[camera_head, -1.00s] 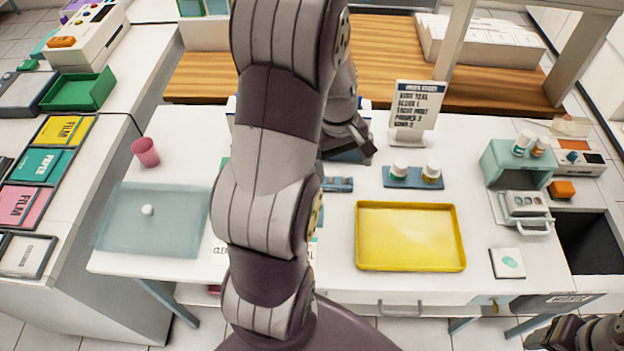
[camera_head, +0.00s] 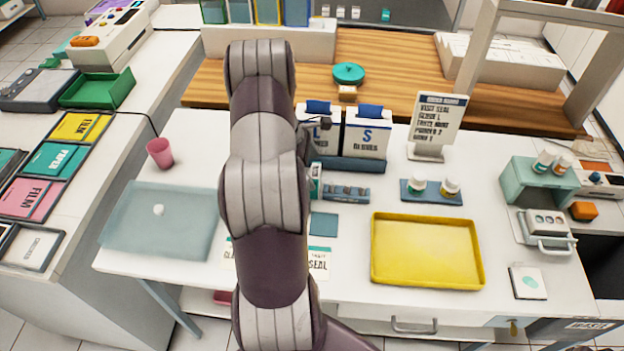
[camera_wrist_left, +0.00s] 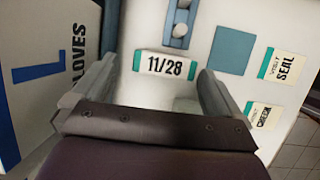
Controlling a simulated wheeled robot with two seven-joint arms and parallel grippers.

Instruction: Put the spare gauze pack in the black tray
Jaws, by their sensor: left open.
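A small white pack with teal ends, labelled 11/28 (camera_wrist_left: 165,65), lies on the white worktop in the left wrist view. It is partly visible beside my arm in the head view (camera_head: 316,182). My left gripper (camera_wrist_left: 157,72) is open, its fingers to either side of the pack as seen; I cannot tell whether they touch it. In the head view my arm hides most of this gripper. A white square packet with a teal mark (camera_head: 528,283) lies at the right. I cannot tell which is the spare gauze. A dark recess or tray (camera_head: 606,265) shows at the right edge.
A yellow tray (camera_head: 427,250) sits empty right of centre. Glove boxes (camera_head: 367,132) stand behind my gripper. A blue-grey rack (camera_head: 346,193), a teal square (camera_head: 323,224) and a two-bottle holder (camera_head: 431,192) are nearby.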

